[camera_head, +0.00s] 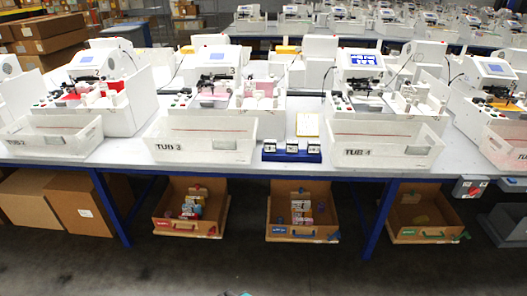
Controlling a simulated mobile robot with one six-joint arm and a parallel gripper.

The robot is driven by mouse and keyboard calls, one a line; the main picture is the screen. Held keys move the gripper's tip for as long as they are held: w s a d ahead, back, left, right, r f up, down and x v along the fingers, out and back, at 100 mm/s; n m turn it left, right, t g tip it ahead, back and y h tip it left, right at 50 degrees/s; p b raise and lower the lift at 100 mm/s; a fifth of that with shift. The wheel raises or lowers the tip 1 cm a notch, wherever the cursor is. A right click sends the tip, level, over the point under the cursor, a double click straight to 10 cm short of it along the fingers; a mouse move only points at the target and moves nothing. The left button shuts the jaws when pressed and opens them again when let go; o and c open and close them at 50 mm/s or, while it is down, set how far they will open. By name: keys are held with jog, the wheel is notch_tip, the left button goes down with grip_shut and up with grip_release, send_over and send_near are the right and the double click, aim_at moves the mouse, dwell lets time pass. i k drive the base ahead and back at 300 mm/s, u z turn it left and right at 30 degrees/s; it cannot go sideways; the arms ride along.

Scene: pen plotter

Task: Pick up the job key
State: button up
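I cannot single out the job key in the head view; at this distance the small items are too small to tell apart. A blue holder (312,157) with three small white-faced units stands at the table's front edge, between the bins marked TUB 3 (180,147) and TUB 4 (400,153). Several white machines stand behind the tubs, among them one (212,60) behind TUB 3 and one (361,63) behind TUB 4. Small dark and coloured parts on them are unclear. My gripper is not in view.
A long white table (340,168) on blue legs crosses the view. Under it are open cardboard boxes with red (180,228), blue (300,236) and green (425,234) tags, some holding small items. Brown cartons (78,203) stand at left. The dark floor in front looks clear.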

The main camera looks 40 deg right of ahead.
aim_at(270, 146)
jog(key=z, duration=0.1)
jog(key=i, duration=0.95)
jog(key=u, duration=0.05)
